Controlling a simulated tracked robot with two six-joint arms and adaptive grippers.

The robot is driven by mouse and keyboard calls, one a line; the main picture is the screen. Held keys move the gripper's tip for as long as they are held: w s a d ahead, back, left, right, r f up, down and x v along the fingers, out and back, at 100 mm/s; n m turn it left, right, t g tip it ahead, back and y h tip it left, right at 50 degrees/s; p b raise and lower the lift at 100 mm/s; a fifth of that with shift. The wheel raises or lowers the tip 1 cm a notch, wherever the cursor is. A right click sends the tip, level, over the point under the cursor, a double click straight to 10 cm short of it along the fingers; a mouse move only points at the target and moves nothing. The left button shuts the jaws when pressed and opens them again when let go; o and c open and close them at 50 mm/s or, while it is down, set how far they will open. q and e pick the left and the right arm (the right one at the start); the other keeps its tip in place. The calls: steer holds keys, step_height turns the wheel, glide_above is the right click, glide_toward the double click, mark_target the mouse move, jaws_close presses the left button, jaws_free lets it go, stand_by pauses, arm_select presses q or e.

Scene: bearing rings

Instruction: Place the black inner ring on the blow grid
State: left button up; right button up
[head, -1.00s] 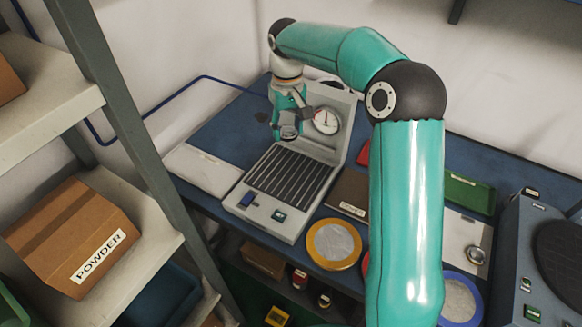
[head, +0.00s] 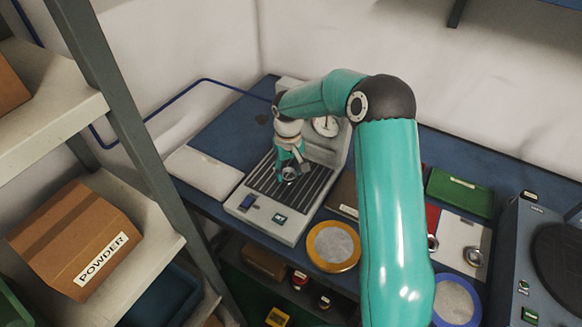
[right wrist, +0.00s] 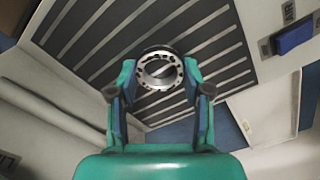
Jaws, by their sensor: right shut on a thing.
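The blow grid (head: 262,190) is a dark slatted panel in a pale grey device on the blue table. Its slats also fill much of the right wrist view (right wrist: 100,45). My right gripper (head: 288,172) is over the grid, pointing down. In the right wrist view its two fingers (right wrist: 160,82) are shut on a ring (right wrist: 160,88) from both sides. The ring looks dark and metallic, with a shiny rim and small openings around it. I cannot tell whether the ring touches the slats or hangs just above them. My left gripper is not in view.
A round dial (head: 325,126) stands behind the grid. A white panel (head: 203,172) lies left of the device. A yellow-rimmed round mesh (head: 333,246) and a green tray (head: 461,192) are to the right. Metal rings (head: 474,256) lie near a white sheet. Shelves (head: 95,120) stand at left.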

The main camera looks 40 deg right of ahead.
steer(key=shift+f, duration=0.1)
steer(key=o, duration=1.2)
steer(key=shift+r, duration=0.2)
step_height(320, 180, up, 12)
steer(key=shift+b, duration=0.4)
steer(key=shift+s, duration=0.1)
